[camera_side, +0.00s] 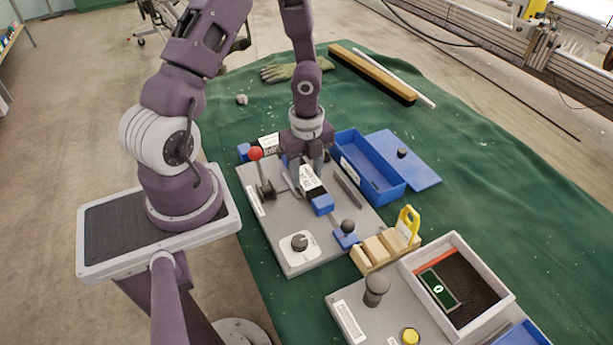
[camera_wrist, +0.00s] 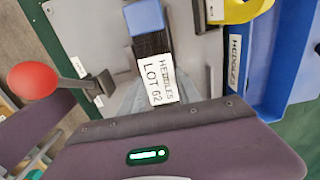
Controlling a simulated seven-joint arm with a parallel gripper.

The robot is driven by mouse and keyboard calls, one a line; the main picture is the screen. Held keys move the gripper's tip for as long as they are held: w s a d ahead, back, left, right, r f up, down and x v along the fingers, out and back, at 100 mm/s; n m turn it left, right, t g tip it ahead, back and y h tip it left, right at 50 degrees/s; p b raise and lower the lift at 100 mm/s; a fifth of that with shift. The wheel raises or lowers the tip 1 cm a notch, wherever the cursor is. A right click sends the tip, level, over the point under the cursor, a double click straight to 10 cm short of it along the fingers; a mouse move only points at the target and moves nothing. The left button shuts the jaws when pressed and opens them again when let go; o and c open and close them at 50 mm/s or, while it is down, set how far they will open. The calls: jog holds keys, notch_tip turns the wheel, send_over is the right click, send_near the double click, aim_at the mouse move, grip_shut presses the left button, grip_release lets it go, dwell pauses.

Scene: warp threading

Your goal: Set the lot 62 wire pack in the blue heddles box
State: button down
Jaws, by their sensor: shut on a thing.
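The lot 62 wire pack (camera_side: 309,180) is a dark bundle with a blue end and a white label. In the wrist view the pack (camera_wrist: 160,78) reads "HEDDLES LOT 62". My gripper (camera_side: 306,163) is shut on it, with the grey fingers (camera_wrist: 158,98) beside the label. The pack is over the grey board; I cannot tell whether it touches it. The blue heddles box (camera_side: 398,190) stands open to the right of my gripper. Its inside looks empty where visible. Its "HEDDLES" label shows on the box side in the wrist view (camera_wrist: 234,62).
A blue lid (camera_side: 420,170) with a black knob lies right of the box. A red-knobbed lever (camera_side: 257,155) stands left of my gripper. Another labelled pack (camera_side: 268,143) lies behind it. A yellow handle (camera_side: 409,222), wooden blocks (camera_side: 378,248) and a grey tray (camera_side: 480,261) are in front.

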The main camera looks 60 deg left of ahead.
aim_at(307, 176)
notch_tip(307, 176, up, 16)
jog(key=w, duration=1.6)
notch_tip(307, 176, down, 11)
jog(key=shift+w+d, duration=0.15)
jog(key=shift+d, duration=0.25)
jog(key=shift+f, duration=0.2)
jog(key=shift+f, duration=0.25)
jog(key=shift+f, duration=0.35)
dwell(0.9)
